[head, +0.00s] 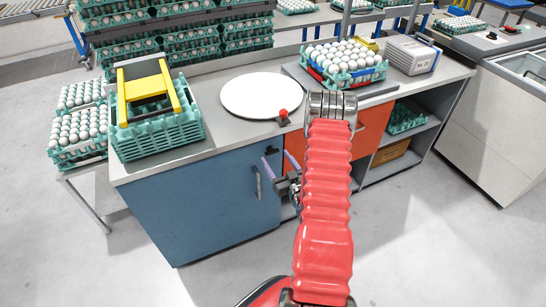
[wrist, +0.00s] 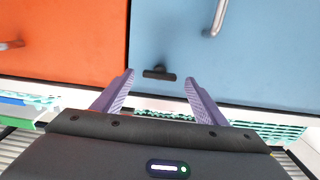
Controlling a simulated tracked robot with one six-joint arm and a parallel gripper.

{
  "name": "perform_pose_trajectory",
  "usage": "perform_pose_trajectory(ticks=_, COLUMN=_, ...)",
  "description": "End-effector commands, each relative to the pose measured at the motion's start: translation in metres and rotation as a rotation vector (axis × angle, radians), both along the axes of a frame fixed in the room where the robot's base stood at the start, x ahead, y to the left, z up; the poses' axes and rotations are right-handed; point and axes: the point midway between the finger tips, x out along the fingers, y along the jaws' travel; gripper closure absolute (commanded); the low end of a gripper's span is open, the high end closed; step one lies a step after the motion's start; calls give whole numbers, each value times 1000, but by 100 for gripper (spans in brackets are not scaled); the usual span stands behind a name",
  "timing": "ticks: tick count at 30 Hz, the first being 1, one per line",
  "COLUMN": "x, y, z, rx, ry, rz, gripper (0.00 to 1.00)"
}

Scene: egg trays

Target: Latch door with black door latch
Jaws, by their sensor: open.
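The blue door (head: 195,205) is on the front of the workbench and looks flush with it. The black door latch (head: 270,151) sits near the door's upper right corner, just under the worktop. In the wrist view the black latch (wrist: 160,75) is a short bar lying crosswise on the blue door (wrist: 235,60), close to the seam with the orange panel. My gripper (head: 280,158) is in front of it; in the wrist view my gripper (wrist: 159,77) has purple fingers spread apart, one on each side of the latch. No contact is visible.
A grey handle (head: 257,182) stands out from the blue door, left of my gripper. The orange panel (head: 370,128) is to the right, partly behind my red arm. A red button (head: 283,114) and a white turntable (head: 262,94) are on the worktop (head: 215,135) above. The floor in front is clear.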

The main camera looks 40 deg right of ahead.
Motion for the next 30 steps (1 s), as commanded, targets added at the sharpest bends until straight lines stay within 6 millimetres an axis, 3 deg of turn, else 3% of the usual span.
perform_pose_trajectory(ticks=6, x=23, y=-6, z=0, rx=-1, ry=-1, rz=1, gripper=34)
perform_pose_trajectory(ticks=17, x=27, y=-8, z=0, rx=0, ry=0, rz=1, gripper=34)
perform_pose_trajectory(ticks=30, x=27, y=-8, z=0, rx=0, ry=0, rz=1, gripper=65)
